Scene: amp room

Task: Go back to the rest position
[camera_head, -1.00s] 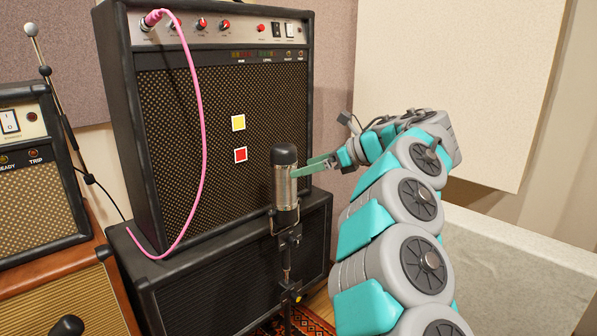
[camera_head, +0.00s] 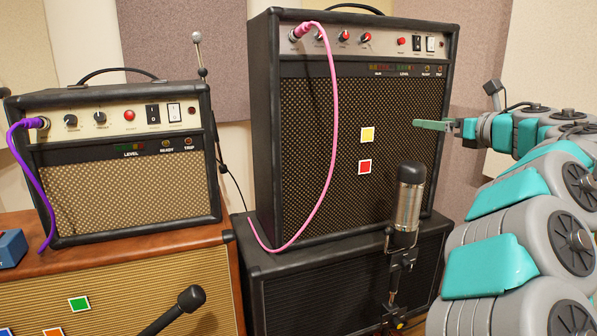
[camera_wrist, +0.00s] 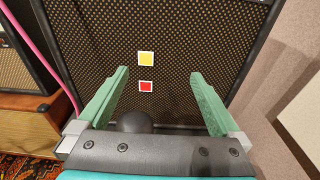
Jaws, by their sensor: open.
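My gripper (camera_head: 434,125) is at the right in the head view, in front of the right side of the tall black amp (camera_head: 262,130). In the wrist view my gripper (camera_wrist: 160,98) shows two green fingers spread wide with nothing between them, pointing at the amp's grille. A yellow square (camera_wrist: 146,59) and a red square (camera_wrist: 146,87) on the grille show between the fingers, behind them. In the head view only the fingers' side shows.
A silver microphone (camera_head: 408,205) stands on its stand in front of the tall amp, just below my gripper. A pink cable (camera_head: 336,120) hangs from the amp's panel. A smaller amp (camera_head: 130,195) with a purple cable (camera_head: 38,180) stands at left. A black microphone (camera_head: 188,300) is at lower left.

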